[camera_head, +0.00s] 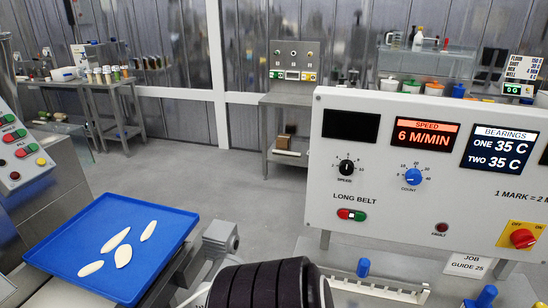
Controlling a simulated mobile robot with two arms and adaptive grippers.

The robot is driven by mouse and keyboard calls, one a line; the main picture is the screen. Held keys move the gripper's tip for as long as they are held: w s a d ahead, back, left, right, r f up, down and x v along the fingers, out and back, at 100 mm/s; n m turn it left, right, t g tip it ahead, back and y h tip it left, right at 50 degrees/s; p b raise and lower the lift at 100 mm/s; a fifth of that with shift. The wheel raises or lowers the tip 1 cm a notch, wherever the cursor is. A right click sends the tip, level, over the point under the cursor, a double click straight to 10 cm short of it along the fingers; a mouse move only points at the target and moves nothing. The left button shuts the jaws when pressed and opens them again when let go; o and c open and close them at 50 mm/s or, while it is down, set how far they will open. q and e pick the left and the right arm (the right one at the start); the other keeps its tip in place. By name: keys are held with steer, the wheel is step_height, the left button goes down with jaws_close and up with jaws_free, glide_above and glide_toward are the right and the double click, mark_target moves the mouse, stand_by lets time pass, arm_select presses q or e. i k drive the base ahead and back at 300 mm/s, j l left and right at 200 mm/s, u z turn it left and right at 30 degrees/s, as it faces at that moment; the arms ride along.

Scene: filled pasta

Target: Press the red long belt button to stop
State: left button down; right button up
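The long belt button (351,215) is a small oval unit on the front of the white control panel (400,240), under the words LONG BELT. It has a red part and a green part with a small light piece between them. The speed display (426,133) above it reads 6 M/MIN. Nothing covers the button. Neither of my grippers can be made out in the head view. A dark ribbed round body (262,285) stands at the bottom edge; I cannot tell what it belongs to.
A blue tray (150,215) with several pale oval pieces lies at the left. The panel also carries a black speed knob (346,167), a blue count knob (413,177) and a red switch on yellow (522,238). Blue-capped posts (363,267) stand below the panel.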

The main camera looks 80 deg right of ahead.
mark_target(344, 214)
steer(key=z, duration=3.75)
